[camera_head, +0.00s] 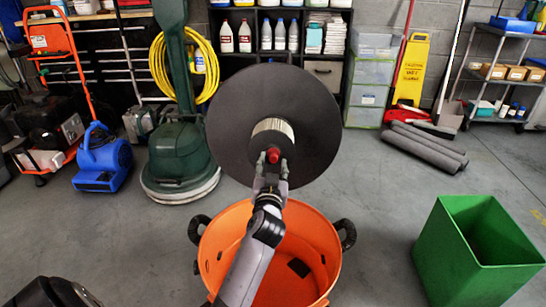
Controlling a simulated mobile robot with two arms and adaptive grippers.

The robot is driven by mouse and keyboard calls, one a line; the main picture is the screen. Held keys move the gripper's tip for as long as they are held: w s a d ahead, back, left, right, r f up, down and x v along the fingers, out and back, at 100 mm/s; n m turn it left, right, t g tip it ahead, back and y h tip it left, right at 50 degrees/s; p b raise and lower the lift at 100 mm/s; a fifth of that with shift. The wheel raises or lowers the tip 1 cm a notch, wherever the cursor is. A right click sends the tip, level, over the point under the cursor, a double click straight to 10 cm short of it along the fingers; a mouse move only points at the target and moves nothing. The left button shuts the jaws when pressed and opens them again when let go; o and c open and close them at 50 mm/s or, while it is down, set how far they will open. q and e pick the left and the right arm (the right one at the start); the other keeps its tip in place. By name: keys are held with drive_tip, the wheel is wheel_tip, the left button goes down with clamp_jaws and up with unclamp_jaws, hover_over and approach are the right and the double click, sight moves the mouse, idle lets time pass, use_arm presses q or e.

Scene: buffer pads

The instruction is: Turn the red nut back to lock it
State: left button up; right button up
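The red nut (273,155) sits at the centre of a large dark round pad (232,115), on a pale ribbed hub (284,127). The pad faces me and stands upright above an orange tub. My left gripper (272,164) reaches up to the nut from below, with one finger at each side of its lower part. The fingers are apart; whether they touch the nut is too small to tell. The gripper hides part of the pad below the hub. My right gripper is not in view.
The orange tub (213,246) with black handles stands below the pad. A green bin (440,254) is at the right. A green floor machine (180,155) and a blue blower (103,160) stand at the left. Grey rolls (425,148) lie at the back right. Floor between tub and bin is clear.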

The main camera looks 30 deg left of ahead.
use_arm(q)
drive_tip(key=shift+w+a, duration=0.15)
drive_tip(key=shift+w, duration=0.1)
clamp_jaws()
idle(0.5)
